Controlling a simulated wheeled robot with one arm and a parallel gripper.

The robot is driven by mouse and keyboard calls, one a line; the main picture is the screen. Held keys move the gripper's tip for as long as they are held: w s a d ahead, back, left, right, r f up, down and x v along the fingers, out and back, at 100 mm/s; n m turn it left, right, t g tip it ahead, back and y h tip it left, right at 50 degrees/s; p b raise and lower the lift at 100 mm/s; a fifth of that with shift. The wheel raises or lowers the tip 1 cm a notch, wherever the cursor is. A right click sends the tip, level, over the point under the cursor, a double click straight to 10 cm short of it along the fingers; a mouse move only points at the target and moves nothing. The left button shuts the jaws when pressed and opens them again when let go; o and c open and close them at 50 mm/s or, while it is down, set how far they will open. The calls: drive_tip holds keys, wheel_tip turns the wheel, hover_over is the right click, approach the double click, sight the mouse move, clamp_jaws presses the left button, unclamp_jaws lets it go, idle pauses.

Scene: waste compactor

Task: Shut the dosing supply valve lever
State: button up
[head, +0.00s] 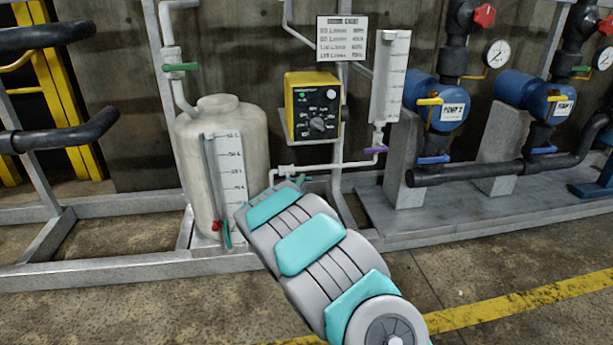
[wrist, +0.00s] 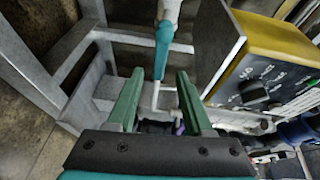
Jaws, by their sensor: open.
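A teal lever (wrist: 163,48) on a white pipe fitting shows at the top middle of the wrist view. Its lower end lies in line with the gap between my fingertips; I cannot tell whether they touch it. In the head view, a white valve fitting (head: 285,170) sits on the thin pipe below the yellow dosing controller, and my arm hides most of what is beside it. My gripper (wrist: 158,80) is open, with its two green fingers apart and nothing clasped. Its fingertips also show in the head view, small, just beyond my wrist (head: 292,181).
The yellow controller (head: 313,103) stands close to the right of my gripper; it also fills the wrist view's right side (wrist: 262,60). A white tank (head: 222,130) stands left. A purple lever (head: 376,150) sits below the measuring column (head: 391,78). Blue pumps (head: 437,100) stand right.

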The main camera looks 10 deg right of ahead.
drive_tip(key=w+d+m, duration=0.1)
drive_tip(key=w+d, duration=0.2)
drive_tip(key=w, duration=0.4)
drive_tip(key=shift+w+f+h, duration=0.2)
drive_tip(key=shift+w+h, duration=0.05)
drive_tip(key=shift+h, duration=0.15)
drive_tip(key=shift+c, duration=0.2)
clamp_jaws()
drive_tip(key=shift+a+f, duration=0.1)
idle(1.2)
